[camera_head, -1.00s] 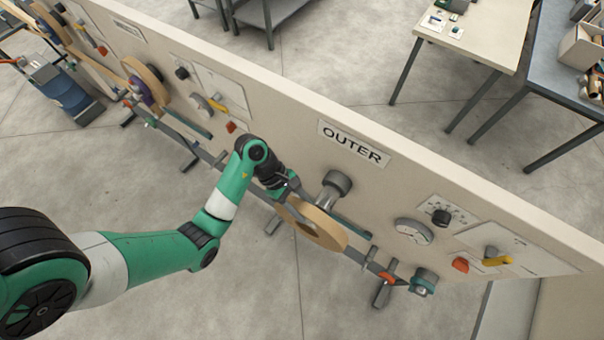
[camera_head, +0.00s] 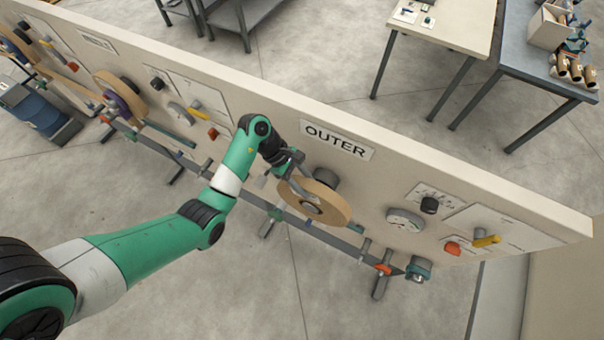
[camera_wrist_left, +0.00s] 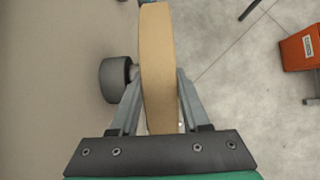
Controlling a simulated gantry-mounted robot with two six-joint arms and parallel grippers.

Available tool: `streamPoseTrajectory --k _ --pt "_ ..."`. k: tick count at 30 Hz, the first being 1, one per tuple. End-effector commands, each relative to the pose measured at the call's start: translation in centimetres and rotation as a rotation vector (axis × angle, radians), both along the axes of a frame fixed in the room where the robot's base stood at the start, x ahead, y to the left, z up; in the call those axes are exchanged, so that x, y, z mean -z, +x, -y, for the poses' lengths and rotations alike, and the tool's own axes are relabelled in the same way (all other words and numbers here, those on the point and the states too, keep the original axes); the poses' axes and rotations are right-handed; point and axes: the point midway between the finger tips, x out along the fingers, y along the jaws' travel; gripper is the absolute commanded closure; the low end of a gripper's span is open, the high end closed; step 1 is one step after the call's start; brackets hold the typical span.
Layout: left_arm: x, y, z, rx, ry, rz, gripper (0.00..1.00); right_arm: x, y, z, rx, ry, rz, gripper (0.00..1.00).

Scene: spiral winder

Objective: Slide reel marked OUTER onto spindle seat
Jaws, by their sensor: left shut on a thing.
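The tan reel (camera_head: 336,207) with a grey hub is in front of the panel below the OUTER label (camera_head: 337,140). The dark grey spindle seat (camera_head: 326,178) sticks out of the panel behind it, partly hidden by the reel. My left gripper (camera_head: 297,187) is shut on the reel's rim at its upper left, one finger on each face. In the left wrist view the reel (camera_wrist_left: 158,50) is edge-on between my fingers. The spindle seat (camera_wrist_left: 115,80) is at its left, on the panel side. How far the reel sits on it cannot be told. My right gripper is out of view.
A long rail (camera_head: 310,228) with brackets runs along the panel's lower front. A round gauge (camera_head: 405,219), a red button (camera_head: 453,248) and a yellow lever (camera_head: 487,241) are on the panel at the right. Another reel (camera_head: 122,94) is further left.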

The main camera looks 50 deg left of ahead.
Motion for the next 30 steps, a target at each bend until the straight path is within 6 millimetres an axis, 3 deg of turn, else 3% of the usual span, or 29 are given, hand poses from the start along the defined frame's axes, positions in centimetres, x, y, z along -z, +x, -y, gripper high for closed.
streamPoseTrajectory --k 15,30 --pt "0.0 3.6 -1.6 0.001 0.001 0.006 1.0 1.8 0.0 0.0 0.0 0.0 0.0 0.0" --pt "0.3 3.8 -1.7 0.001 -0.001 0.005 1.0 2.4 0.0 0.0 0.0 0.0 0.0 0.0"
